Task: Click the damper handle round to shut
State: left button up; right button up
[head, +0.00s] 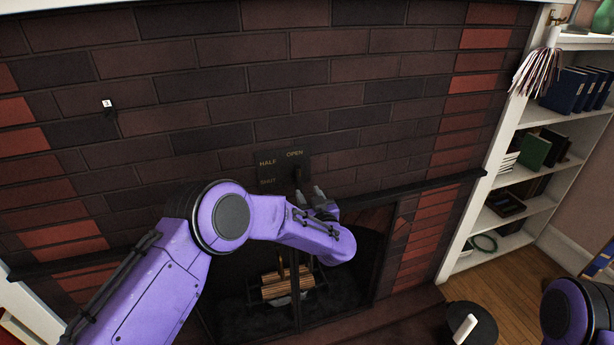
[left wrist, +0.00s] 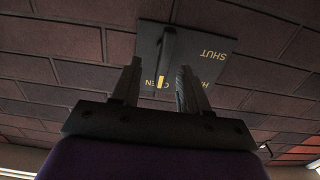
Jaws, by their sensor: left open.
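The damper plate (head: 283,165) is a dark panel on the brick chimney breast, lettered HALF, OPEN and SHUT. The damper handle (head: 297,174) is a dark bar near the OPEN lettering. In the left wrist view the plate (left wrist: 205,68) shows upside down, and the handle (left wrist: 167,46) shows a yellow mark close to OPEN. My left gripper (head: 310,192) is just below the plate in the head view. Its jaws (left wrist: 160,85) are open, with the handle's marked end showing between the two fingers. Contact cannot be made out. My right gripper is not in view.
Below the plate is a fireplace opening with logs (head: 288,282) in it. A dark mantel ledge (head: 425,187) runs along the brickwork to the right. A white bookcase (head: 510,150) stands at the right. A small white tag (head: 107,103) is on the bricks at the left.

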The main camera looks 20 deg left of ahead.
aim_at(300, 182)
pick_arm(q)
jog(key=shift+w+a+r+p, duration=0.25)
jog(key=shift+w+a+r, duration=0.15)
jog(key=shift+a, duration=0.25)
jog(key=shift+w+a+r+p, duration=0.2)
jog(key=shift+w+a+r, duration=0.2)
jog(key=shift+a, duration=0.2)
jog(key=x, duration=0.2)
jog(key=f+x, duration=0.1)
jog(key=x, duration=0.1)
jog(key=shift+w, duration=0.2)
jog(key=shift+w+f, duration=0.2)
jog(key=shift+w, duration=0.05)
jog(key=shift+s+d+r, duration=0.15)
jog(key=shift+s+r, duration=0.05)
jog(key=shift+r, duration=0.1)
jog(key=shift+s+r, duration=0.1)
jog(key=shift+s, duration=0.05)
jog(key=shift+c, duration=0.6)
grip_shut()
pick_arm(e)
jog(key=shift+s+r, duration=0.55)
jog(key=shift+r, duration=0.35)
